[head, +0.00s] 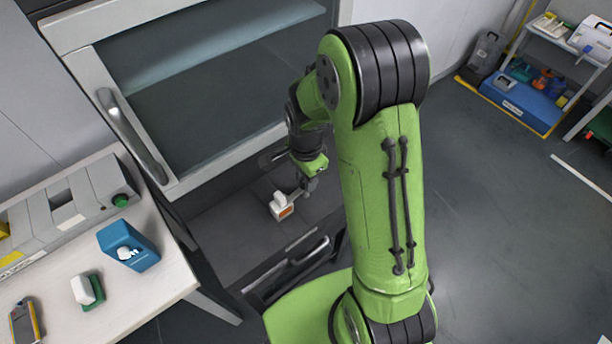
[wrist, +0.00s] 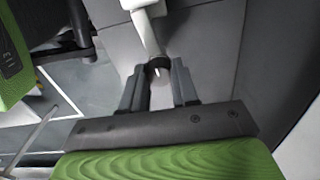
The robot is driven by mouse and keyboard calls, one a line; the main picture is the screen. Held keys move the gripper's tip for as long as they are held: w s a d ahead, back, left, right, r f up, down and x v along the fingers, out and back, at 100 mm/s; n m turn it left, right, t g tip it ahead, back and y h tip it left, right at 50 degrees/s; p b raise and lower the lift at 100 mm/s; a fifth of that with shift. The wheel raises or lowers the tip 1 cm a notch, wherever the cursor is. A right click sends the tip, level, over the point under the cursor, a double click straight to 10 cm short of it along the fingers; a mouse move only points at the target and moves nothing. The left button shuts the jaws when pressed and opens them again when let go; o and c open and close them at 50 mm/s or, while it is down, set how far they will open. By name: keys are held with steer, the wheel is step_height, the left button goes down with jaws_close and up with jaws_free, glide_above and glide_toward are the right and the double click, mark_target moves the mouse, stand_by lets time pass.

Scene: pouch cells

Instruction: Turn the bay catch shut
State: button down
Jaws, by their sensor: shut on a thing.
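The bay catch (head: 281,207) is a small white piece with an orange mark, on the dark grey surface below the glass-fronted cabinet in the head view. In the wrist view its white lever (wrist: 146,32) runs from the top edge down to my fingertips. My gripper (wrist: 158,68) is shut on the lever's end, with a dark tip between the fingers. In the head view my gripper (head: 300,190) is just right of the catch, partly hidden by my green arm. I cannot tell from these views whether the catch is turned shut.
The cabinet's glass front (head: 210,80) with a long handle (head: 133,137) stands behind the catch. A drawer handle (head: 300,258) lies in front. A bench (head: 150,285) at left holds a blue box (head: 128,246) and small items.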

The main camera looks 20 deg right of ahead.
steer(key=shift+m, duration=0.6)
steer(key=c, duration=0.8)
jaws_free()
steer(key=shift+c, duration=0.2)
step_height(320, 180, up, 16)
steer(key=p, duration=0.4)
steer(key=shift+f, duration=0.1)
